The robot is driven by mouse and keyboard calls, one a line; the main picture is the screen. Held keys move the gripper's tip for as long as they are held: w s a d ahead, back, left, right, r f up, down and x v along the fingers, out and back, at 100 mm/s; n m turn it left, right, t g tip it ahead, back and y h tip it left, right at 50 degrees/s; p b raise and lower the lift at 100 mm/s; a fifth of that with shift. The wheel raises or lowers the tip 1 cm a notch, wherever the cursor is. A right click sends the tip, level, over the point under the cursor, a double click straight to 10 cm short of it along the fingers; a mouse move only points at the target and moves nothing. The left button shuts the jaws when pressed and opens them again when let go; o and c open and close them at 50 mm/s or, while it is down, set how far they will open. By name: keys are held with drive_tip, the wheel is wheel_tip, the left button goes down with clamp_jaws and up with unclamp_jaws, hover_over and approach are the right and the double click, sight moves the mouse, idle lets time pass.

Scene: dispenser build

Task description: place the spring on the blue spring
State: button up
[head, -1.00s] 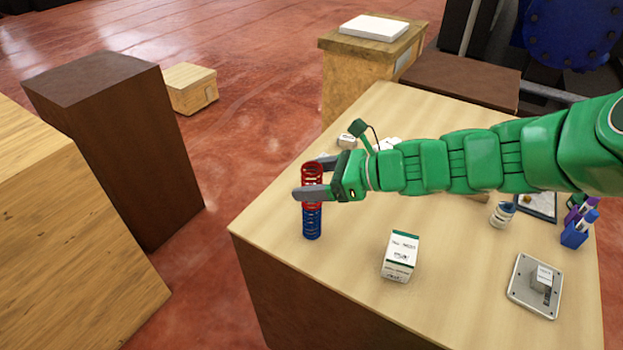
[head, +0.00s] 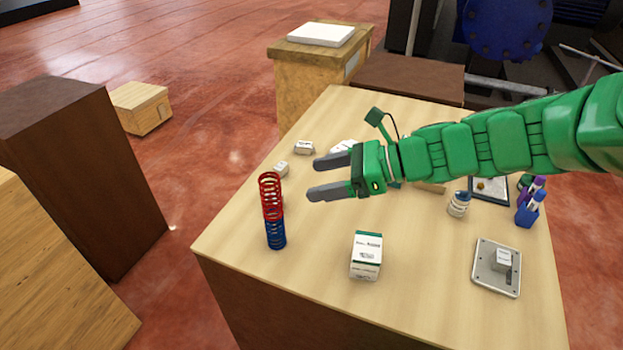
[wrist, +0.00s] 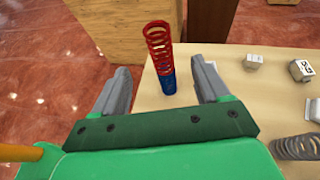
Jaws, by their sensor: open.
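A red spring (head: 270,194) stands upright on top of a blue spring (head: 276,234) near the left edge of the table. In the wrist view the red spring (wrist: 158,46) sits above the blue spring (wrist: 169,83), ahead of and between the fingers. My gripper (head: 309,178) is open and empty, to the right of the red spring and apart from it. In the wrist view its two fingers (wrist: 160,90) are spread wide.
A white-green box (head: 366,256) stands on the table's front part. A metal plate (head: 497,268), a small jar (head: 459,204) and a blue pen holder (head: 527,213) are on the right. A grey spring (wrist: 298,147) shows in the wrist view. Small white boxes (head: 304,147) lie behind.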

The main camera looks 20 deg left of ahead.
drive_tip(key=shift+d+r, duration=0.1)
drive_tip(key=shift+d, duration=0.2)
